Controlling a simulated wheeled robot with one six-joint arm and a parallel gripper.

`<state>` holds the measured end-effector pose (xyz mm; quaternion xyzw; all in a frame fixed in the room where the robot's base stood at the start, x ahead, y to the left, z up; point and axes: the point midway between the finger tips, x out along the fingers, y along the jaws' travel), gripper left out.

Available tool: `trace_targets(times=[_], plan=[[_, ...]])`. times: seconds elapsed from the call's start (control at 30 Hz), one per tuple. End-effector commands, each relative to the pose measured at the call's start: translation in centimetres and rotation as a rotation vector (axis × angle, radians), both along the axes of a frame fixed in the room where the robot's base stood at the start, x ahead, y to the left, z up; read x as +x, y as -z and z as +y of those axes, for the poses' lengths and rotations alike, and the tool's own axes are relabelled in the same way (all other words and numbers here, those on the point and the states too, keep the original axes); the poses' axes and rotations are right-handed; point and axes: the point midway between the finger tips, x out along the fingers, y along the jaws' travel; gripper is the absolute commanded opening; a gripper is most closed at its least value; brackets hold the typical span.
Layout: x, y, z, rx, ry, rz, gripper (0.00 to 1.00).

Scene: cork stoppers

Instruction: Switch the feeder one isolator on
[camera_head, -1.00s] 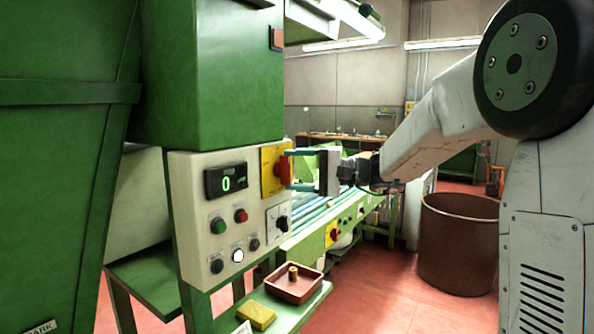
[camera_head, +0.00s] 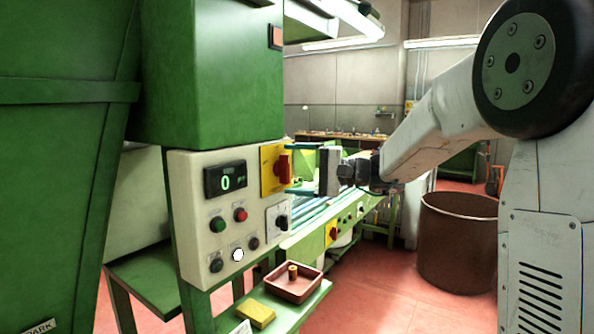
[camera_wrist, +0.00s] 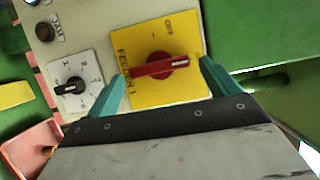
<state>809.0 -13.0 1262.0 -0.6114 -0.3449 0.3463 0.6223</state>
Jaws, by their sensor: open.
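The feeder one isolator is a red rotary handle (camera_head: 284,168) on a yellow plate (camera_head: 267,182) at the upper right of the control panel. In the wrist view the handle (camera_wrist: 160,67) lies nearly horizontal, its white-marked end pointing right, away from the OFF lettering above it. I cannot read a label at that end. "FEEDER 1" shows on the plate's left side. In the head view the handle stands upright. My gripper (camera_head: 291,170) is open, with its teal fingers above and below the handle. In the wrist view a gap shows at both handle ends.
The panel (camera_head: 196,170) also carries a display reading 0, several buttons and a black selector knob (camera_head: 282,223) below the isolator. A tray (camera_head: 294,288) and yellow block (camera_head: 256,314) sit on a ledge underneath. A brown bin (camera_head: 457,240) stands on open floor at right.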

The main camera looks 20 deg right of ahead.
Motion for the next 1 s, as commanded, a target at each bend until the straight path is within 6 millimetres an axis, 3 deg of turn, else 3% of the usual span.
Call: trace_targets(times=[0.5, 1.0], plan=[[-3.6, 0.0, -6.2, 0.0, 0.004, 0.0, 0.87], [-4.0, 0.1, -6.7, 0.0, 0.001, 0.0, 0.87]])
